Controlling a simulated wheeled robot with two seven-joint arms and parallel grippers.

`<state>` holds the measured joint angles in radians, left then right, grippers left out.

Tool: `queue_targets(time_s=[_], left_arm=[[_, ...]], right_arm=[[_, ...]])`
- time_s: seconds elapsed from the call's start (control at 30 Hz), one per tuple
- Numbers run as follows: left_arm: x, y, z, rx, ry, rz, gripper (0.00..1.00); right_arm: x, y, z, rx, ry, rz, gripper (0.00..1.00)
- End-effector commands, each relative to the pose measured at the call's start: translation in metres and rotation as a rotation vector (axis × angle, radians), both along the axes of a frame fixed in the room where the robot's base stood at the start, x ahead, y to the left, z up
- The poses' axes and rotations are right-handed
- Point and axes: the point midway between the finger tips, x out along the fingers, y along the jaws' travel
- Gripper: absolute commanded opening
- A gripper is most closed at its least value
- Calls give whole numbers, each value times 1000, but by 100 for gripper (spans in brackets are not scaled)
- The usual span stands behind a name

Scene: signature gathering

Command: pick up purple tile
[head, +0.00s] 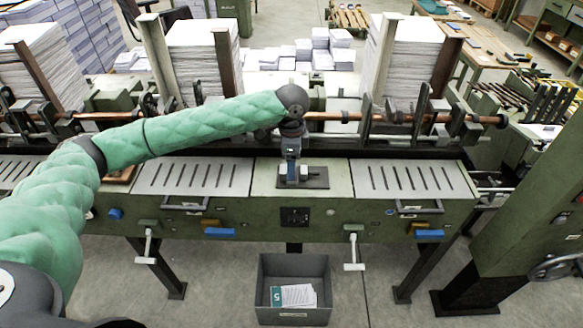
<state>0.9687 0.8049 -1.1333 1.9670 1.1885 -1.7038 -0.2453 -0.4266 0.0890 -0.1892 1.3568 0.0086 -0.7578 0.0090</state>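My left arm comes in from the left, and my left gripper (292,172) points down over the machine's middle top plate. The gripper is small and partly covers what lies below it, so I cannot tell whether its fingers are open or shut. A dark flat rectangular plate (318,179) lies under and around the fingertips. I cannot make out a clearly purple tile; a tile there may be hidden by the gripper. My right gripper is not in view.
A grey bin (293,266) with sheets (298,295) and a teal card marked 5 (275,297) stands on the floor in front. Slotted plates (194,176) lie on either side of the gripper. A horizontal rod (400,117) and tall paper stacks (415,45) stand behind.

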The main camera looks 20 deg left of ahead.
Motion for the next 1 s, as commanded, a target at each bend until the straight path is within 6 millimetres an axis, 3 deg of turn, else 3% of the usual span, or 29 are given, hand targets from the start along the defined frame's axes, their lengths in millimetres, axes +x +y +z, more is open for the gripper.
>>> queue_targets(time_s=[0.2, 0.47, 0.77, 0.9, 1.0], left_arm=[[0, 0, -1, 0, 0, 0, 67], [0, 0, -1, 0, 0, 0, 18], [0, 0, 1, 0, -1, 0, 18], [1, 0, 11, 0, -3, 0, 18], [1, 0, 26, -1, -4, -1, 18]], right_arm=[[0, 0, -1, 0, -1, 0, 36], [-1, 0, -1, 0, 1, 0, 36], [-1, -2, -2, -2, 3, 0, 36], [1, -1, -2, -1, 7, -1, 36], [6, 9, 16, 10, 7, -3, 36]])
